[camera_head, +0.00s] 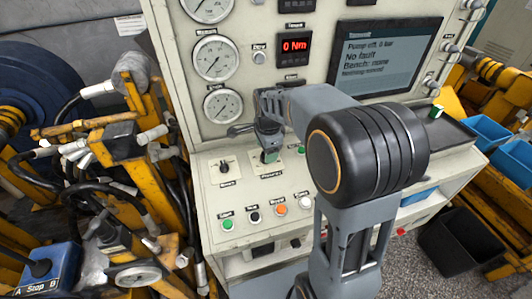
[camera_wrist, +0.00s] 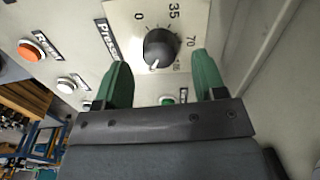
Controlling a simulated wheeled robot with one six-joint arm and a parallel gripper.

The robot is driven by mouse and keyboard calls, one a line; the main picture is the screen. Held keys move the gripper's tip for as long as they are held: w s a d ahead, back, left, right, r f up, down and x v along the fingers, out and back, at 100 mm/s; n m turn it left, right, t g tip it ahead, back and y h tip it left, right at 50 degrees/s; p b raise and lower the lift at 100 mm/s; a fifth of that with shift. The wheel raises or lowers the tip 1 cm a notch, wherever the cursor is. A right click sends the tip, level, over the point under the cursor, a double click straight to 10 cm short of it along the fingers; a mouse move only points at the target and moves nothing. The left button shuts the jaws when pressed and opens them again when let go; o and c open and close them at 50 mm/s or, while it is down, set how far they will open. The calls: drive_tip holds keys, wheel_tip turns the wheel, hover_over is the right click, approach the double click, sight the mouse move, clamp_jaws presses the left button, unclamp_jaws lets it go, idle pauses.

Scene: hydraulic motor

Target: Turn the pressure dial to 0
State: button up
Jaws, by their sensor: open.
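The pressure dial (camera_wrist: 160,48) is a dark round knob on a pale plate, seen in the wrist view. Its printed scale shows 0, 35 and 70, with a further number lower right that is hard to read. A small pale mark shows at the knob's lower edge. My gripper (camera_wrist: 162,75) has its two green fingers spread, with the knob between and just beyond the tips, apart from them as far as I can tell.
A row of coloured buttons, with an orange one (camera_head: 281,210), lies in front of the dial. A second small knob (camera_head: 224,168) is to its left. Gauges (camera_head: 215,58) and a screen (camera_head: 385,55) reading pump off, 0 bar, stand behind. Yellow hose racks (camera_head: 120,150) crowd the left.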

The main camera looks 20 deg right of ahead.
drive_tip(key=shift+w+f, duration=0.1)
drive_tip(key=shift+f, duration=1.15)
drive_tip(key=shift+c, duration=0.4)
drive_tip(key=c, duration=0.8)
drive_tip(key=shift+c, duration=0.2)
